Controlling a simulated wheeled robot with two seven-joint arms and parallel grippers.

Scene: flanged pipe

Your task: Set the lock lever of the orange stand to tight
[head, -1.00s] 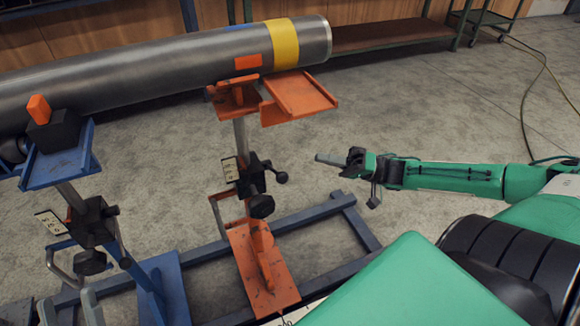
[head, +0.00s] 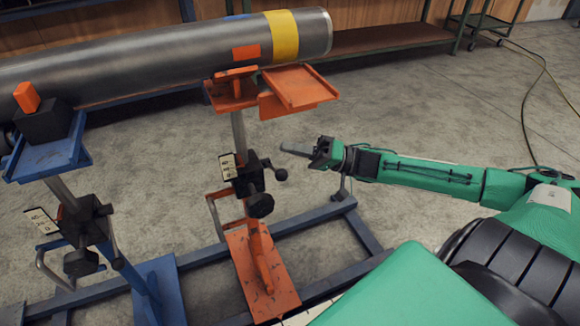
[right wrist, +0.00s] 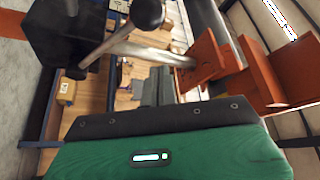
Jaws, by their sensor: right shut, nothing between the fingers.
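The orange stand (head: 262,268) stands upright in the middle of the head view, with a black clamp block (head: 247,176) on its steel post (head: 238,132). A short lever with a black ball end (head: 281,174) sticks out to the right of the block. A larger black knob (head: 261,205) sits lower at the front. My right gripper (head: 286,149) is shut and empty, just right of and slightly above the ball end in the head view, apart from it. In the right wrist view its fingers (right wrist: 157,88) point toward the post, and a black ball (right wrist: 147,12) shows above. My left gripper is out of view.
A steel pipe (head: 150,65) with a yellow band lies across the top. The stand's orange plate (head: 298,88) juts out above my right gripper. A blue stand (head: 160,290) is at left, and blue base rails (head: 320,220) run along the floor.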

